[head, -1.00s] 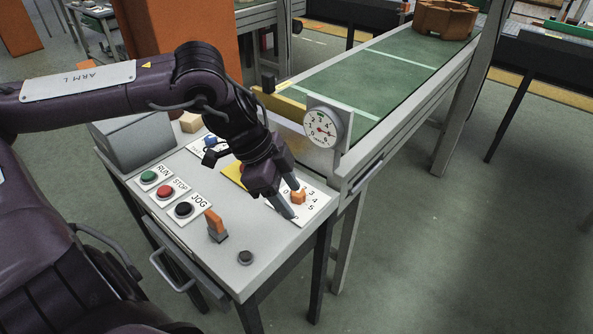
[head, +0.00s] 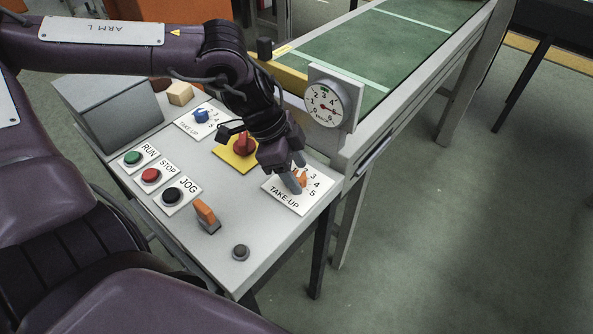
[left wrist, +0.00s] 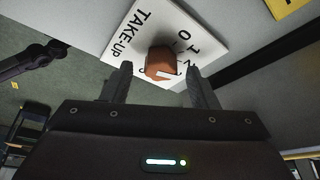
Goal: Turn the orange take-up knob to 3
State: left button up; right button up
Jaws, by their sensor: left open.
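The orange take-up knob (head: 301,179) sits on a white plate (head: 284,194) marked TAKE-UP, with 3, 4 and 5 readable in the head view. My left gripper (head: 298,174) is open right at the knob, its fingers pointing down and partly hiding it. In the left wrist view the knob (left wrist: 161,63) lies between the open fingertips (left wrist: 158,72), with a small gap to each finger. A white mark shows on the knob, but the number it points at cannot be told. My right gripper is not in view.
On the panel are a blue knob (head: 201,116), a red knob (head: 244,143) on a yellow plate, green (head: 132,158), red (head: 151,175) and black (head: 172,195) buttons, an orange-handled lever (head: 206,214) and a dark button (head: 240,252). A green conveyor (head: 400,45) runs behind.

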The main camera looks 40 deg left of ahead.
pick_arm(q)
jog(key=shift+w+d+f, duration=0.1)
jog(key=shift+f, duration=0.25)
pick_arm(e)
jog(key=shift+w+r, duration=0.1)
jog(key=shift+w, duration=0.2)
pick_arm(q)
jog(key=c, duration=1)
jog(key=shift+o, duration=0.2)
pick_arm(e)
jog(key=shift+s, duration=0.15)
